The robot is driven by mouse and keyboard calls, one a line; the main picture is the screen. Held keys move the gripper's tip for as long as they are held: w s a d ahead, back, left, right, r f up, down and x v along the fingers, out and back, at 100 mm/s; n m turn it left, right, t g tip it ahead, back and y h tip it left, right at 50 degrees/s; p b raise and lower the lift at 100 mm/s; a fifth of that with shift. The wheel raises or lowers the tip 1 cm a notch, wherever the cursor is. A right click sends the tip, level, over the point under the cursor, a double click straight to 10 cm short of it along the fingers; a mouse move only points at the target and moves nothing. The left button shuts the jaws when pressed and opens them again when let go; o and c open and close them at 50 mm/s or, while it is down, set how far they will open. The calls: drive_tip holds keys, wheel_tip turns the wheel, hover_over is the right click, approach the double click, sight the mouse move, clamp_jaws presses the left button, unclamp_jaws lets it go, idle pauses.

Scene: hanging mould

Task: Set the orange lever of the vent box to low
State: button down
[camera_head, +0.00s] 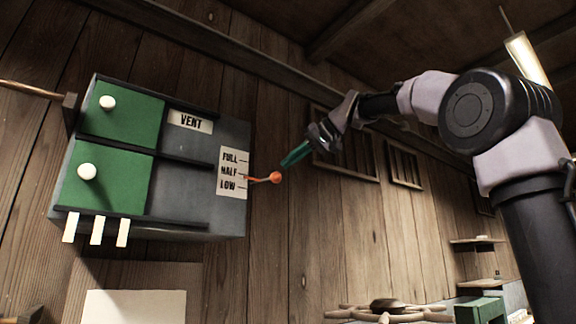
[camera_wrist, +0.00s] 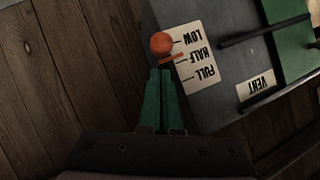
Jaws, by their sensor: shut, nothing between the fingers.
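The grey vent box (camera_head: 185,190) hangs on the plank wall, with a white label plate (camera_head: 232,186) reading FULL, HALF, LOW from top to bottom. The orange lever (camera_head: 276,178) sticks out to the right of the plate, ending in a round knob. Its thin arm sits around HALF, toward LOW. In the wrist view the lever knob (camera_wrist: 161,43) shows beside the upside-down plate (camera_wrist: 192,58). My gripper (camera_head: 284,163) has green fingers, shut and empty, just above the knob on the FULL side. The fingertips (camera_wrist: 160,72) look very close to the lever; contact is unclear.
The box front has two green panels with white knobs (camera_head: 87,171), a VENT label (camera_head: 190,121) and several white tabs (camera_head: 97,231) below. A wooden wheel (camera_head: 388,311) stands low at the right.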

drive_tip(key=shift+a+f, duration=0.4)
drive_tip(key=shift+f, duration=0.3)
wheel_tip(320, 180, down, 8)
drive_tip(key=w, duration=0.1)
drive_tip(key=shift+a, duration=0.3)
drive_tip(key=shift+r, duration=0.15)
